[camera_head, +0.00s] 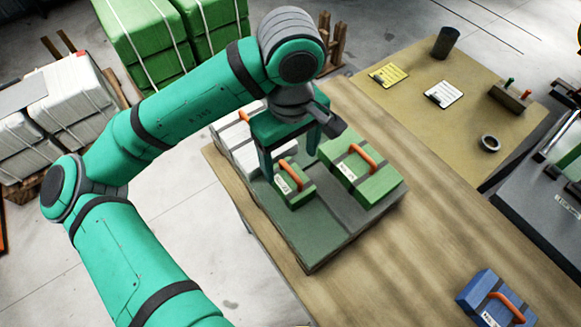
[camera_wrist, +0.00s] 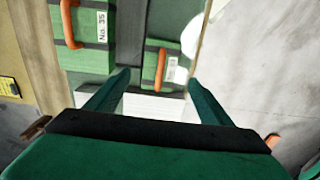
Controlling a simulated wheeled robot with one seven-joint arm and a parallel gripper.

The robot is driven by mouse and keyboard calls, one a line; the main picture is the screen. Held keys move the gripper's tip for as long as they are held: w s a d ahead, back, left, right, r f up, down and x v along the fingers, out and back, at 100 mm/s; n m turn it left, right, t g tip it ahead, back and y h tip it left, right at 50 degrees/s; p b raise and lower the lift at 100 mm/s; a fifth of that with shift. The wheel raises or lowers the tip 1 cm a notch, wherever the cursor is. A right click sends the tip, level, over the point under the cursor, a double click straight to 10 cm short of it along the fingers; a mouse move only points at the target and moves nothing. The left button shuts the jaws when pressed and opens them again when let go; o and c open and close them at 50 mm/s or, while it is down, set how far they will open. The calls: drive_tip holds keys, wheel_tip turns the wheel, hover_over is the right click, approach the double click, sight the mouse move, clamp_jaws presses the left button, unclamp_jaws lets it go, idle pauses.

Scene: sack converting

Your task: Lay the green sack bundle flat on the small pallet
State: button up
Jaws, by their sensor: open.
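Two green sack bundles with orange handles and white labels lie flat on a dark grey-green pallet (camera_head: 318,240). The larger one (camera_head: 380,185) is at the right, and the smaller one (camera_head: 300,197) is beside it, apart. In the wrist view the larger bundle (camera_wrist: 84,58) shows "No. 35" and the smaller bundle (camera_wrist: 150,84) shows ahead of my fingers. My gripper (camera_head: 290,166) is open with nothing between its fingers. It points down near the smaller bundle and partly hides it in the head view. I cannot tell its exact height.
A white bundle (camera_head: 252,155) lies at the pallet's back left and also shows in the wrist view (camera_wrist: 165,105). A blue bundle (camera_head: 483,297) lies on the wooden table at the lower right. The wood between it and the pallet is clear. A dark cup (camera_head: 446,42) stands farther back.

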drive_tip(key=shift+r, duration=1.25)
